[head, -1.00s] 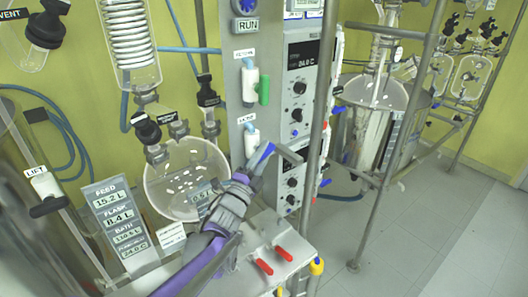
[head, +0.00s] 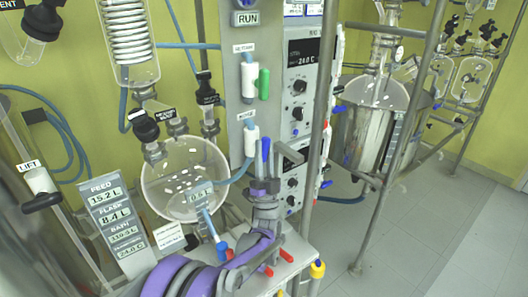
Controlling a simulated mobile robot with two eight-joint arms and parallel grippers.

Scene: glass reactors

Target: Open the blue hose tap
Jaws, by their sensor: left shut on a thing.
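The blue hose tap has a white body (head: 251,140) on the grey panel, with a small label above it. Its blue handle (head: 265,149) stands upright just right of the body. My left gripper (head: 265,172) comes up from below and is shut on the lower end of the blue handle. The fingers hide that lower end. My right gripper is not in view.
A similar tap with a green handle (head: 264,83) sits above on the panel. A round glass flask (head: 186,180) is close on the left. A metal post (head: 318,150) stands close on the right. Red handles (head: 286,255) lie below on the bench.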

